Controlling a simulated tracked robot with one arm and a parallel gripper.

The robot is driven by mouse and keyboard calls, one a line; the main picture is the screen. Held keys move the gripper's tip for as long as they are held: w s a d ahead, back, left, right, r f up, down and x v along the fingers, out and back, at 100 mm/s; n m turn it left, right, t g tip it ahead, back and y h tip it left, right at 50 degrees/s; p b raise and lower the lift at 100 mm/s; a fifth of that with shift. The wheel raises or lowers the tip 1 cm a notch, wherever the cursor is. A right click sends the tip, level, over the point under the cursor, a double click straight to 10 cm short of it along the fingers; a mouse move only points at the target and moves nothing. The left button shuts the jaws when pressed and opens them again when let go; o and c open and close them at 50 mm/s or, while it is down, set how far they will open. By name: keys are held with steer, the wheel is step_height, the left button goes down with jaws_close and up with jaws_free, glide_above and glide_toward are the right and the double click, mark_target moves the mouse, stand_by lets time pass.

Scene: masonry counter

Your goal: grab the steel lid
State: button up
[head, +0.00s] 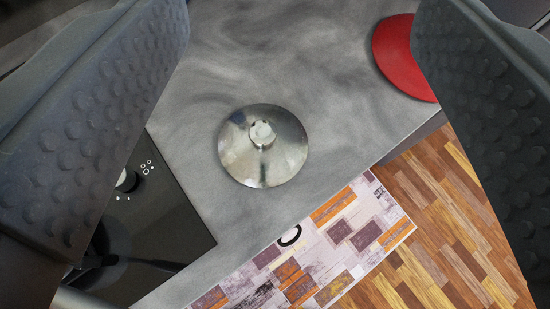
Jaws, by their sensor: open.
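The steel lid (263,165) is round and shiny, with a small knob at its middle. It lies knob up on the grey counter, near the counter's front edge. My gripper (300,75) is open, with one dark, studded finger at the left of the picture and the other at the right. The lid shows in the gap between the fingers, apart from both. Nothing is held. The lid is fully in view.
The grey counter (280,50) is clear around the lid. A red round object (402,55) lies at the upper right, partly behind the right finger. A black cooktop (165,220) is at the lower left. Beyond the counter edge are a patterned rug (335,240) and wooden floor (450,220).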

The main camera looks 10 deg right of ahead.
steer(key=g+y+b, duration=0.1)
steer(key=g+b, duration=0.1)
glide_toward(263, 124)
steer(key=shift+n, duration=0.3)
steer(key=x, duration=0.4)
steer(key=f+x, duration=0.1)
steer(key=x, duration=0.1)
steer(key=shift+s+a, duration=0.15)
steer(key=shift+s, duration=0.15)
steer(key=shift+b+x, duration=0.5)
steer(key=shift+x, duration=2.25)
steer(key=c, duration=1.1)
